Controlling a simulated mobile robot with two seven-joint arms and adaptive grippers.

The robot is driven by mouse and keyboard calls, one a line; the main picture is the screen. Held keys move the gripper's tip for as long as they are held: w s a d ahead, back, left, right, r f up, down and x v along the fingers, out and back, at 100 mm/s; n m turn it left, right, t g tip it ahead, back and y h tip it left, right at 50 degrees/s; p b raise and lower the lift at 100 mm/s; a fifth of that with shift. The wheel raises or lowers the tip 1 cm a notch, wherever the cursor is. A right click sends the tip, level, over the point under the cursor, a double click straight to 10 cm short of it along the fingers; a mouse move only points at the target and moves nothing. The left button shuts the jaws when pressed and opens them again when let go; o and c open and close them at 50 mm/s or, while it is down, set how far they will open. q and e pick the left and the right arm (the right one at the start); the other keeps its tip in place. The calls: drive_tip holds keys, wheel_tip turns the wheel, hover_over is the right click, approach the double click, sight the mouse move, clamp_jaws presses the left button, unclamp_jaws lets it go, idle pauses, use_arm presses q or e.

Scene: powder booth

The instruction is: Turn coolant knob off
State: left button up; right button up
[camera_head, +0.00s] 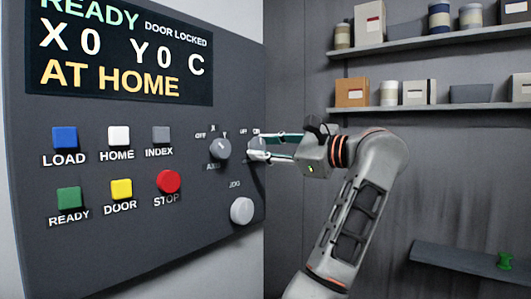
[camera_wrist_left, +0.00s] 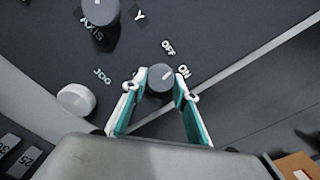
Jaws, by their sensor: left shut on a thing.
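The coolant knob (camera_wrist_left: 158,78) is a round grey dial at the panel's right edge. OFF and ON labels sit beside it, and its pale pointer mark leans toward ON in the left wrist view. In the head view the knob (camera_head: 256,143) is partly hidden by my fingers. My left gripper (camera_head: 262,146) reaches it from the right. In the left wrist view the gripper (camera_wrist_left: 157,90) has its teal-and-white fingers on either side of the knob, shut on it. My right gripper is in neither view.
The axis knob (camera_head: 219,149) is close left, and the pale jog knob (camera_head: 241,211) is below. Several push buttons, including red STOP (camera_head: 168,181), are farther left. The display (camera_head: 120,50) reads READY, DOOR LOCKED, AT HOME. Shelves (camera_head: 440,106) with boxes line the back wall.

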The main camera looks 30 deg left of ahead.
use_arm(q)
drive_tip(key=n+b, duration=0.1)
drive_tip(key=n, duration=0.3)
drive_tip(key=shift+n, duration=0.3)
drive_tip(key=shift+r+n+b, duration=0.1)
drive_tip(key=shift+n+b, duration=0.25)
drive_tip(key=shift+n, duration=0.15)
drive_tip(key=o, duration=1.1)
drive_tip(key=shift+a, duration=0.1)
drive_tip(key=d, duration=0.7)
drive_tip(key=shift+s+d, duration=0.25)
drive_tip(key=shift+d, duration=0.05)
drive_tip(key=shift+a, duration=0.1)
